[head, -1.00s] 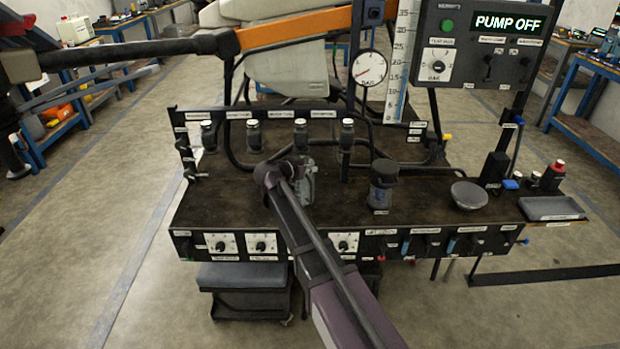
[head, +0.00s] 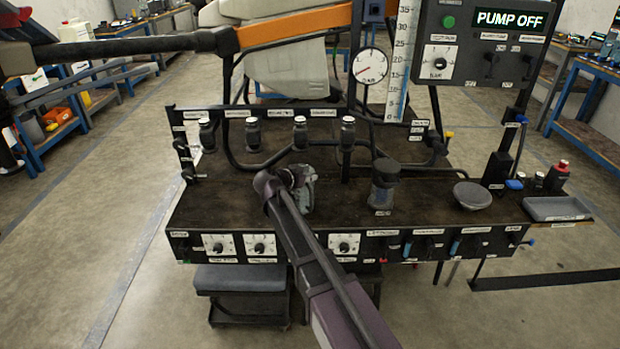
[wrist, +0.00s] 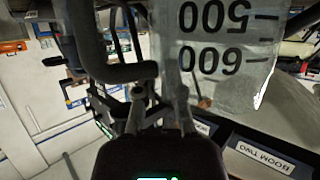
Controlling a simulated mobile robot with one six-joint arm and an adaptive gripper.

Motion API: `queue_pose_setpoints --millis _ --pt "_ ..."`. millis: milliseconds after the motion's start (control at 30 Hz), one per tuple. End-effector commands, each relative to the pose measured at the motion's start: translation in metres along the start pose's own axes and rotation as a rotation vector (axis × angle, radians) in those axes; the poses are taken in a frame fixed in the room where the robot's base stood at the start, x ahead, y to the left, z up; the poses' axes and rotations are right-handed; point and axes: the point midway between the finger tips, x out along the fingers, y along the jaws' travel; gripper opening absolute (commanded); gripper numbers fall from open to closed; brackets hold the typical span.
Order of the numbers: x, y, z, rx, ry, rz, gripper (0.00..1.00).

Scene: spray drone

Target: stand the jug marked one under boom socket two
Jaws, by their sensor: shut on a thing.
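A grey, see-through jug (head: 305,190) is in the middle of the bench, at the end of my arm. In the wrist view the jug (wrist: 225,60) shows large black 500 and 600 marks. My gripper (head: 285,178) is shut on the jug from its left side; its fingers (wrist: 162,105) also show in the wrist view. The exact grip spot and the jug's base are hard to see. Several dark boom sockets hang in a row along the back rail, among them one second from left (head: 253,135). A label reading BOOM TWO (wrist: 265,157) shows beside the jug in the wrist view.
A dark lidded container (head: 384,188) and a grey round dish (head: 471,195) stand right of the jug. A grey tray (head: 556,209) is at the right end. Black hoses run behind the sockets. The bench top (head: 225,195) is clear left of my gripper.

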Motion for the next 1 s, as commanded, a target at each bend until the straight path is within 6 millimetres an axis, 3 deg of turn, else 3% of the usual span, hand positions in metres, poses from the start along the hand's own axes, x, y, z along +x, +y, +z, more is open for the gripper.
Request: queue_pose_setpoints --millis 67,100,200,233,767,1000 --pt "0.001 0.000 0.003 0.000 0.000 0.000 0.00" --pt "0.001 0.000 0.003 0.000 0.000 0.000 0.14" --pt "0.001 0.000 0.002 0.000 0.000 0.000 0.44" --pt "0.001 0.000 0.002 0.000 0.000 0.000 0.46" --pt "-0.001 0.000 -0.002 0.000 0.000 0.000 0.46" --pt "-0.026 0.001 -0.003 -0.001 0.000 -0.002 0.46"
